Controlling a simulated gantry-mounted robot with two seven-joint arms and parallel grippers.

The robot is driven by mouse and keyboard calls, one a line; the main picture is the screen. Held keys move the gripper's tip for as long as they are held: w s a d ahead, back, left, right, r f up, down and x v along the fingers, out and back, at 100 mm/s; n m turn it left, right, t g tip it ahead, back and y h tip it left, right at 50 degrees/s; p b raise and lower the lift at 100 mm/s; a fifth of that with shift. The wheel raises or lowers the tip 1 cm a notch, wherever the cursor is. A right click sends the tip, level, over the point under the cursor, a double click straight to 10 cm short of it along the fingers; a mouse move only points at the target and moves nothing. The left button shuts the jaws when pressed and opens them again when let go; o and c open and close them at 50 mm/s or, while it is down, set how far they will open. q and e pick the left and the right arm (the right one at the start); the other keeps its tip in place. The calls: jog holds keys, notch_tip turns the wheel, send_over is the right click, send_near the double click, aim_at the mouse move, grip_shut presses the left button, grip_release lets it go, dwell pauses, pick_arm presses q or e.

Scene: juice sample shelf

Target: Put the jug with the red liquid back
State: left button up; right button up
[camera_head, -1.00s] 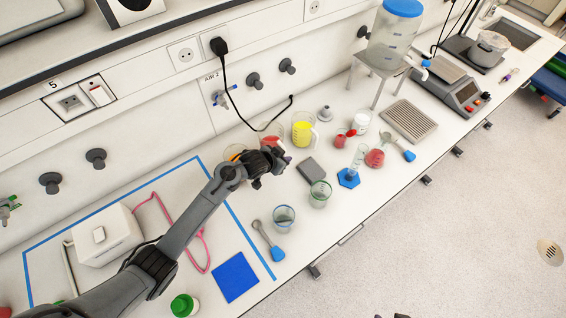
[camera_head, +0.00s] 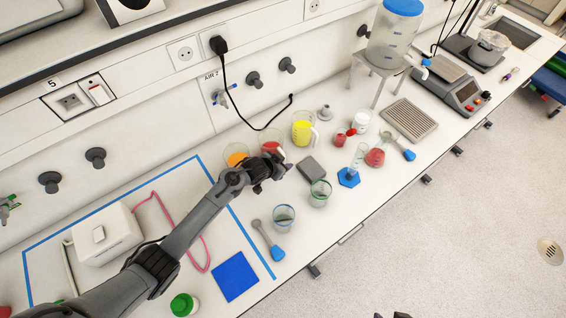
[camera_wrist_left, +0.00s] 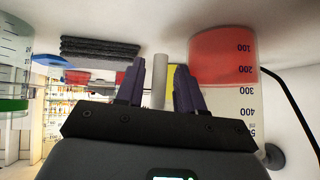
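The jug with red liquid (camera_head: 273,146) stands on the bench behind my left gripper, which partly hides it. In the left wrist view the jug (camera_wrist_left: 222,75) appears upside down at the right, its red liquid and volume marks visible. My left gripper (camera_head: 280,166) is beside the jug, on its front side. In the left wrist view its two dark fingers (camera_wrist_left: 160,85) are apart. A pale upright bar (camera_wrist_left: 159,82), which looks like the jug's handle, shows between them with gaps on both sides. Of my right arm, only dark tips (camera_head: 392,315) show at the bottom edge.
A jug with yellow liquid (camera_head: 303,128) stands right of the red one, and a vessel with orange liquid (camera_head: 236,156) to its left. A dark grey block (camera_head: 311,169) and a green-rimmed beaker (camera_head: 320,194) are close to the gripper. Blue tape (camera_head: 252,239) marks an area at left.

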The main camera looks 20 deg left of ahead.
pick_arm(q)
jog(key=shift+o, duration=0.3)
jog(key=shift+r, duration=0.15)
jog(key=shift+s+a+r, duration=0.1)
jog(key=shift+s+r, duration=0.2)
jog(key=shift+r, duration=0.1)
jog(key=p+v, duration=0.2)
jog(key=v, duration=0.7)
jog(key=s+r+n+g+y, duration=0.1)
jog(key=s+r+g, duration=0.1)
jog(key=s, duration=1.3)
jog(key=s+r+n+g+y, duration=0.1)
jog(key=s+r+g, duration=0.1)
jog(key=s, duration=1.3)
jog(key=shift+d+r+n+g, duration=0.15)
jog(key=shift+d+n+g, duration=0.25)
jog(key=shift+g, duration=0.2)
jog(key=shift+r, duration=0.1)
